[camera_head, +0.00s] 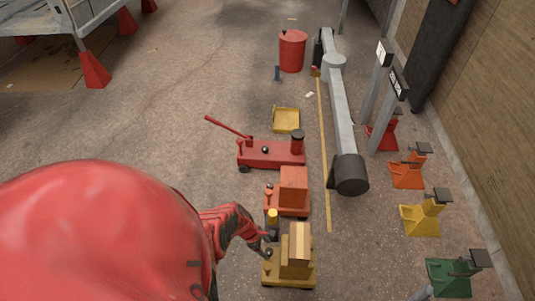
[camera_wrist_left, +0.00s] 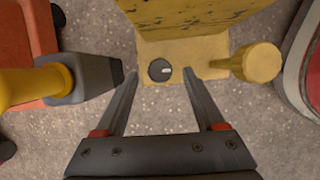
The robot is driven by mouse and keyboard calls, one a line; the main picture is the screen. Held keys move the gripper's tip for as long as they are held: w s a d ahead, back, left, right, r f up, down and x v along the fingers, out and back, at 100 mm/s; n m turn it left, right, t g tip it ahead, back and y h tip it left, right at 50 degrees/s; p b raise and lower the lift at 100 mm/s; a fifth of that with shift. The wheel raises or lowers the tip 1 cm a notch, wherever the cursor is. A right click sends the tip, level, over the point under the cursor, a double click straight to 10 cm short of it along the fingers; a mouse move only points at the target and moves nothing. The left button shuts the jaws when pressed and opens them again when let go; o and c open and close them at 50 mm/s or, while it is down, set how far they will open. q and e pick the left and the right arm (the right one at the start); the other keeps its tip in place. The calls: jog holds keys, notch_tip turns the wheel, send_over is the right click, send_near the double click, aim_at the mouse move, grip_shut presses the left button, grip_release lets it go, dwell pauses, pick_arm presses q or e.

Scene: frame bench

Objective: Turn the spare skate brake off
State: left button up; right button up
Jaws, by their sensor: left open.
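A yellow skate (camera_head: 273,276) carrying a yellow block (camera_head: 299,244) stands at the bottom centre of the head view. I cannot tell from its look whether it is the spare one. In the left wrist view, the yellow skate's deck (camera_wrist_left: 195,50) bears a round black dial (camera_wrist_left: 159,69) with a small pale mark. My left gripper (camera_head: 266,241) is over the skate's left end. In the left wrist view my left gripper (camera_wrist_left: 161,77) is open, its fingertips on either side of the dial; contact is unclear. My right gripper is out of view.
A red skate (camera_head: 289,210) with an orange-red block stands just behind. A yellow-and-grey part (camera_wrist_left: 70,82) lies close left of my fingers in the wrist view. A red trolley jack (camera_head: 270,153) stands farther back. Coloured stands (camera_head: 422,214) line the right wall.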

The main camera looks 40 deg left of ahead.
pick_arm(q)
jog(key=shift+b+x, duration=0.5)
jog(key=shift+x, duration=0.6)
grip_shut()
